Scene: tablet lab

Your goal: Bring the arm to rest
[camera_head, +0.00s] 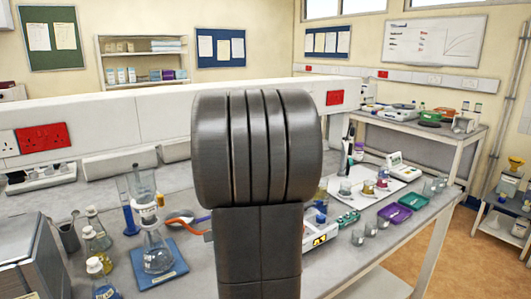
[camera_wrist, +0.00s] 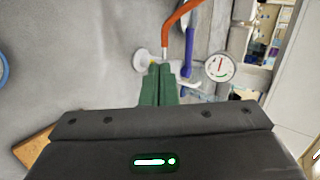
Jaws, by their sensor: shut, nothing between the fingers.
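My gripper (camera_wrist: 158,70) shows in the wrist view with its two green fingers together and nothing held between them. The fingertips point at the grey surface, close to a small white disc (camera_wrist: 140,60); I cannot tell whether they touch it. An orange tube (camera_wrist: 180,18) and a blue-purple tube (camera_wrist: 189,45) lie just beyond the tips. A round white dial gauge (camera_wrist: 219,67) is to their right. In the head view my dark arm (camera_head: 258,150) stands upright in the middle and hides part of the bench; my gripper is hidden there.
The bench (camera_head: 200,268) holds a flask on a blue mat (camera_head: 162,265), several bottles at left (camera_head: 95,240), a purple tray (camera_head: 393,216) and a green tray (camera_head: 415,201). A white ledge (camera_head: 130,120) runs behind. Another bench (camera_head: 440,140) stands at the back right.

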